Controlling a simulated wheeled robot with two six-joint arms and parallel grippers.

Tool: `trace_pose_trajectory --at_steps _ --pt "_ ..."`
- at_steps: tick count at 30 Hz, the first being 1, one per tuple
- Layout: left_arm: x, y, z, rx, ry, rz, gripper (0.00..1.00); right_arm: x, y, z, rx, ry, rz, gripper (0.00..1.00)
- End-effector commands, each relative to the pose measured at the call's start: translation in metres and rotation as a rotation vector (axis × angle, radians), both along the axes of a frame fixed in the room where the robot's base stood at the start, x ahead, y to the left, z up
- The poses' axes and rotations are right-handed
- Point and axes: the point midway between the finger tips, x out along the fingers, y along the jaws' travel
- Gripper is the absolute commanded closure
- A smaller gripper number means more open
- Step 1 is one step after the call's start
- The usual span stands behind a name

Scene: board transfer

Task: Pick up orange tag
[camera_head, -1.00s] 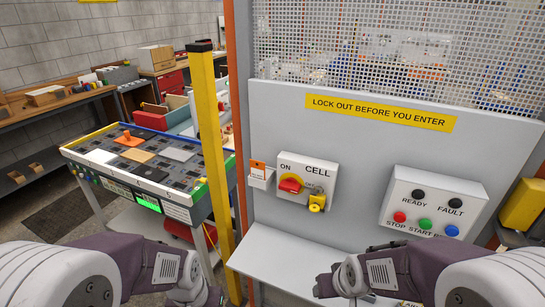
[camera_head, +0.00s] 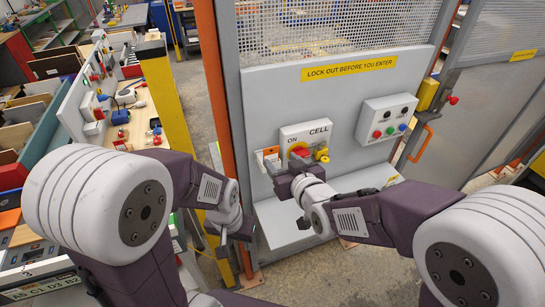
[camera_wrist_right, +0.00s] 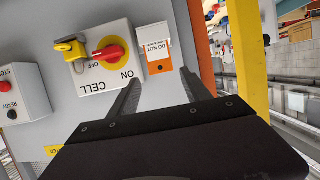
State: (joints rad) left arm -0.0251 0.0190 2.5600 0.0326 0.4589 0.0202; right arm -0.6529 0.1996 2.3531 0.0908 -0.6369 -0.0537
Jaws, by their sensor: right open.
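The orange tag (camera_head: 270,152) stands in a small white holder on the grey panel, left of the CELL switch box (camera_head: 307,135). In the right wrist view the tag (camera_wrist_right: 158,67) appears upside down, with an orange end, a dark hole and white printed lettering area. My right gripper (camera_wrist_right: 162,80) is open, its two fingers pointing at the tag from either side with nothing between them that looks held. In the head view the right gripper (camera_head: 278,165) is just below and beside the tag, partly covering its holder. My left gripper (camera_head: 235,232) hangs low at the left; its jaw opening is unclear.
A red rotary switch (camera_wrist_right: 110,53) and yellow padlock (camera_wrist_right: 70,47) are close to the tag. An orange post (camera_head: 212,80) and yellow post (camera_head: 160,80) stand left of the panel. A button box (camera_head: 386,118) is to the right; a grey shelf (camera_head: 285,230) juts out below.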

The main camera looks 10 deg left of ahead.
Motion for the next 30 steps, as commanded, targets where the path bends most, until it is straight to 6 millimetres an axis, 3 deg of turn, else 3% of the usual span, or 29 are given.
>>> trace_pose_trajectory --at_steps 7,13,23,30 --pt "0.000 0.000 0.015 0.000 0.000 0.000 0.64 0.025 0.016 -0.010 -0.003 0.004 -0.001 0.44" --pt "0.000 0.000 0.016 0.000 0.000 0.000 0.64 0.030 0.020 -0.015 -0.003 0.003 -0.001 0.44" --pt "0.000 0.000 0.042 0.000 0.000 0.000 0.64 0.063 0.046 -0.034 -0.003 0.004 -0.002 0.44" --pt "0.000 0.000 0.041 0.000 0.000 0.000 0.64 0.067 0.048 -0.038 -0.002 0.004 -0.001 0.44"
